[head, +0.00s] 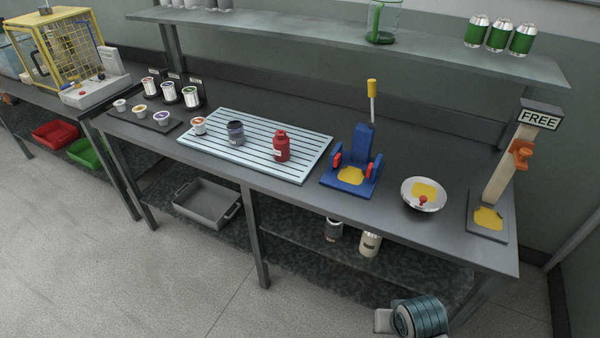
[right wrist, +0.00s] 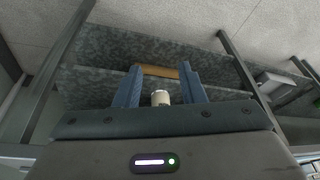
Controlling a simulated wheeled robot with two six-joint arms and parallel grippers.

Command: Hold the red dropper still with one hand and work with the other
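A small red bulb-shaped piece (head: 423,200) lies in a pale bowl (head: 411,206) with a yellow patch, at the right of the bench; it may be the red dropper. A red bottle (head: 281,146) stands upright on a light ribbed mat (head: 225,156), beside a dark blue-grey jar (head: 235,133). In the right wrist view my right gripper (right wrist: 160,75) has its fingers apart, with a tan bar between or behind the tips; I cannot tell whether they touch it. The head view shows only part of my arm, low at the right. My left gripper is not in view.
A blue stand (head: 362,150) with red clamps and a yellow-topped lever is right of the mat. A post with a FREE sign (head: 540,118) stands at the right end. A shelf (head: 380,45) overhangs the back. Cans (head: 369,243) sit on the lower shelf.

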